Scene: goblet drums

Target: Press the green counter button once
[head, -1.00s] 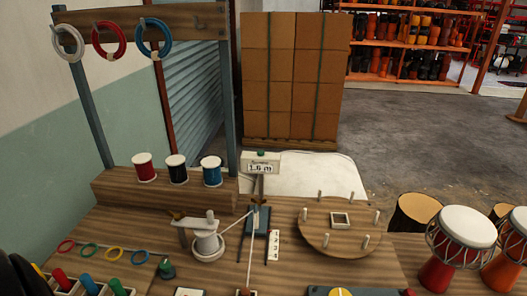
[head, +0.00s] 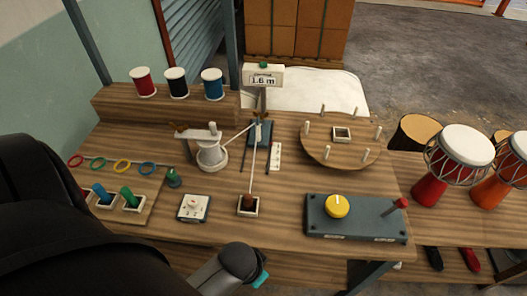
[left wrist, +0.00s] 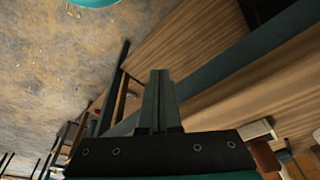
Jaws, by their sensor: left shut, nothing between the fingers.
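The counter (head: 263,77) is a white box on a post at the back of the bench, and its display reads 1.6 m. A green button (head: 263,65) sits on its top. My left arm comes in from the left in the head view, with a grey and teal wrist part low in the middle, well in front of the counter. Its fingers cannot be made out there. In the left wrist view my left gripper (left wrist: 160,75) is shut and empty, beside the bench edge. The counter cannot be made out in that view. My right gripper is not in view.
A winder (head: 212,155), a round pegged board (head: 318,150) and a grey box with a yellow knob (head: 337,206) crowd the bench. Spools (head: 177,84) stand on a raised block at the left. Drums (head: 460,150) stand at the right.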

